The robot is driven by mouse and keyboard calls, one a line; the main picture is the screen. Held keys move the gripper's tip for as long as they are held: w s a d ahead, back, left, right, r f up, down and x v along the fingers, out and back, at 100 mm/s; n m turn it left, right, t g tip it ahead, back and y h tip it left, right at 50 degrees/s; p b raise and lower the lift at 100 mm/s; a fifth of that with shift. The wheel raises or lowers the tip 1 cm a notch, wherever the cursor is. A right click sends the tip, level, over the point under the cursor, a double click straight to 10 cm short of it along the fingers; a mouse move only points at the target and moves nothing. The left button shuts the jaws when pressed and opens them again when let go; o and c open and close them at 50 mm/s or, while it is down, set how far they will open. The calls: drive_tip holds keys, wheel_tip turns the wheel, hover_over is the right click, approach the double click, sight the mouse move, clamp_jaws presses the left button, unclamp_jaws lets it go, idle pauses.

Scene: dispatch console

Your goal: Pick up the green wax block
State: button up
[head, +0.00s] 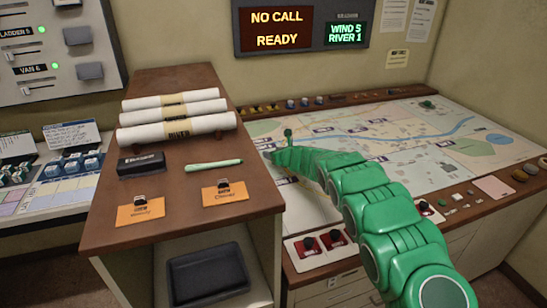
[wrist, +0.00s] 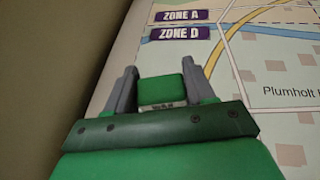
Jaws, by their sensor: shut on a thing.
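The green wax block (wrist: 160,90) shows in the wrist view between the two grey fingers of my gripper (wrist: 158,76), with a pale lettered strip on its near side. My gripper is shut on it. The printed map (wrist: 270,70) lies beyond and beneath the fingers; I cannot tell whether the block touches it. In the head view my green arm reaches over the map table, and my gripper (head: 274,154) is at the map's left edge, next to the wooden cabinet. The block cannot be made out in the head view.
The wooden cabinet (head: 112,222) stands left of the map, holding rolled charts (head: 178,121), a black eraser-like block (head: 141,164), a green pen (head: 214,164) and orange cards (head: 140,211). Buttons and knobs line the map table. The map's middle and right (head: 475,150) are mostly clear.

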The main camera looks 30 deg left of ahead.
drive_tip(key=shift+s+d+r, duration=0.2)
drive_tip(key=shift+r, duration=0.2)
drive_tip(key=shift+s+d+r, duration=0.15)
drive_tip(key=shift+r, duration=0.2)
drive_tip(key=s+d+r, duration=0.7)
drive_tip(key=s, duration=0.3)
drive_tip(key=shift+r, duration=0.3)
drive_tip(key=shift+s+r, duration=0.1)
